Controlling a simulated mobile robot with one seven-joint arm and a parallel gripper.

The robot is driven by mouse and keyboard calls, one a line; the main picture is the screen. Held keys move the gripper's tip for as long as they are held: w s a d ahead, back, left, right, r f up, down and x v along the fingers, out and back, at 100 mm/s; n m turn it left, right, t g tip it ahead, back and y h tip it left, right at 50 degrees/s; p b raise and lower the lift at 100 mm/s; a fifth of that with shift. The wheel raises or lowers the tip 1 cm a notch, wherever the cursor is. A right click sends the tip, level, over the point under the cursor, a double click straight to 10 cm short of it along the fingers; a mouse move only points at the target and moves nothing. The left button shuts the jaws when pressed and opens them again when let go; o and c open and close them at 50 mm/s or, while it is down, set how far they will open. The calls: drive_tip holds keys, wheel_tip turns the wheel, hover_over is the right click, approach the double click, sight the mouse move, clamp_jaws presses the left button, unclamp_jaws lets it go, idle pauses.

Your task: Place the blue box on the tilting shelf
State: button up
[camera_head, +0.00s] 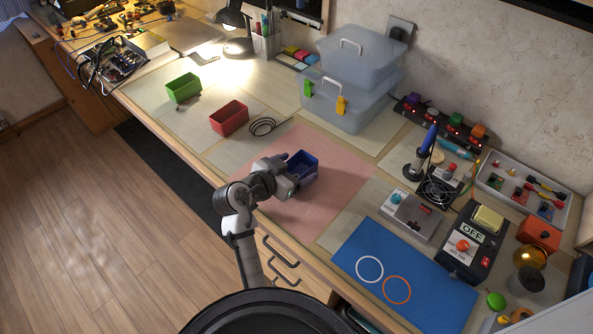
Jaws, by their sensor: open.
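The blue box (304,168) is a small open-topped bin on the pink mat (325,205) on the workbench. My gripper (290,173) is at the left side of the blue box, open, with its fingers at or very near the box's near-left wall. The arm hides part of that side, so I cannot tell whether the fingers touch it. I cannot make out a tilting shelf in this view.
A red bin (229,118) and a green bin (183,88) stand to the left. Clear lidded containers (352,95) stand behind. A soldering iron (424,150), a control box (473,240) and a blue mat (400,275) are to the right. The pink mat's front is clear.

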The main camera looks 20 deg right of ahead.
drive_tip(key=shift+w+d+f, duration=0.15)
drive_tip(key=shift+w+d, duration=0.05)
drive_tip(key=shift+d, duration=0.1)
drive_tip(key=shift+c, duration=0.3)
drive_tip(key=c, duration=1.1)
